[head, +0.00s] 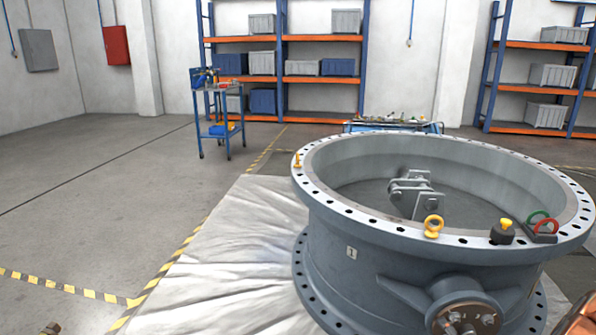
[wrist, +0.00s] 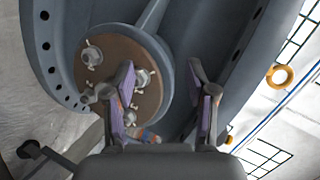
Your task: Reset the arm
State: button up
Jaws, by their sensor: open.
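My gripper (wrist: 164,103) is open in the wrist view, its two fingers with purple pads set well apart and nothing between them. Behind the fingers is the grey-blue butterfly valve (wrist: 221,30), with a round brown flange face (wrist: 120,55) bearing several bolts. In the head view the large valve (head: 400,255) lies flat with its ring facing up, and my gripper is not clearly seen there. The gap between my fingers and the valve cannot be judged.
On the valve rim are yellow eyebolts (head: 433,226), a yellow-and-black knob (head: 502,231) and a red-and-green item (head: 542,226). White sheeting (head: 222,265) lies under the valve. A blue cart (head: 220,128) and shelves (head: 283,75) stand behind.

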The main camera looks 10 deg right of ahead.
jog(key=s+a+r+n+g+p, duration=0.25)
jog(key=a+r+p, duration=0.2)
jog(key=r, duration=0.45)
jog(key=s+a+r+n+g+p, duration=0.1)
jog(key=a+r+n+g+p, duration=0.3)
jog(key=a+r, duration=0.3)
jog(key=s+a+r+n+g+p, duration=0.25)
jog(key=a+r+p, duration=0.2)
jog(key=r, duration=0.55)
jog(key=s+a+r+n+g+y+p, duration=0.1)
jog(key=s+a+r+n+g+p, duration=0.2)
jog(key=s+a+r+p, duration=0.3)
jog(key=s+a+r+n+g+y+p, duration=0.1)
jog(key=s+a+r+n+g+p, duration=0.2)
jog(key=s+a+r, duration=0.9)
jog(key=s+r+n+p, duration=0.1)
jog(key=s+r+p, duration=0.1)
jog(key=s+r, duration=0.3)
jog(key=shift+s+a+r+g+p, duration=0.2)
jog(key=shift+s+a+g+p, duration=0.15)
jog(key=shift+s, duration=1.65)
